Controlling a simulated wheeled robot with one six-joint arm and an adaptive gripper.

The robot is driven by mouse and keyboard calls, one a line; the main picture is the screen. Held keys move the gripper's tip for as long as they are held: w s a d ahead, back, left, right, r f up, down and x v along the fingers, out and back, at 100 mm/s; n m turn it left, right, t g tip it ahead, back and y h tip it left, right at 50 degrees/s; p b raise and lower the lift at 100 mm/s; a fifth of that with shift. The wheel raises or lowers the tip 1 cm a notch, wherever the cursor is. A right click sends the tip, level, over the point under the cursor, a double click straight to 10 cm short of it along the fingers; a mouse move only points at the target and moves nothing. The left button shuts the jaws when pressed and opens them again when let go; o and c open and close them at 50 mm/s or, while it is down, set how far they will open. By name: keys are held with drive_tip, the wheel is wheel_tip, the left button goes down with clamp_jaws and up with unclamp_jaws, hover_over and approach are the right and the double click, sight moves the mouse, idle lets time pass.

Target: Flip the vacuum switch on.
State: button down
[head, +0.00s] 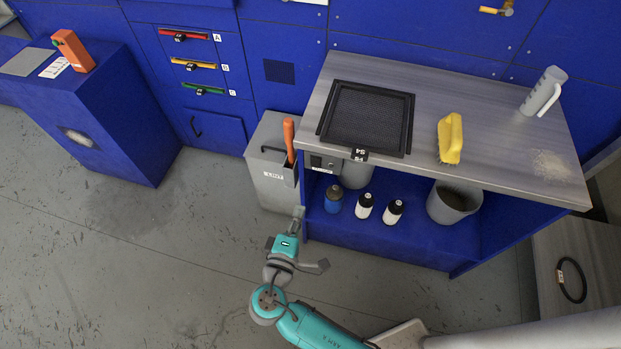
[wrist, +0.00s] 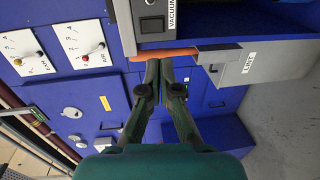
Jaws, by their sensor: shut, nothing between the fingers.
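The vacuum switch is on a small grey box (head: 322,163) under the left front edge of the workbench in the head view. In the wrist view the box's VACUUM label (wrist: 172,14) and dark switch (wrist: 151,23) show at the top, partly cut off by the frame edge. Which way the switch is set is too small to tell. My gripper (head: 299,212) is shut and empty, below and apart from the box in the head view. In the wrist view its fingertips (wrist: 160,63) appear just below the orange handle and the box.
A grey LINT bin (head: 270,175) with an orange-handled tool (head: 289,140) stands left of the workbench (head: 480,95). Several bottles and a grey bucket (head: 452,203) stand on the lower shelf. A dark mesh screen (head: 368,115) and yellow brush (head: 450,137) lie on top.

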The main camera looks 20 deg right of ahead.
sight(315, 167)
drive_tip(key=x, duration=1.4)
drive_tip(key=shift+w+d+f, duration=0.1)
drive_tip(key=shift+w+d, duration=0.15)
drive_tip(key=shift+w, duration=0.05)
drive_tip(key=shift+a, duration=0.1)
drive_tip(key=shift+s, duration=0.15)
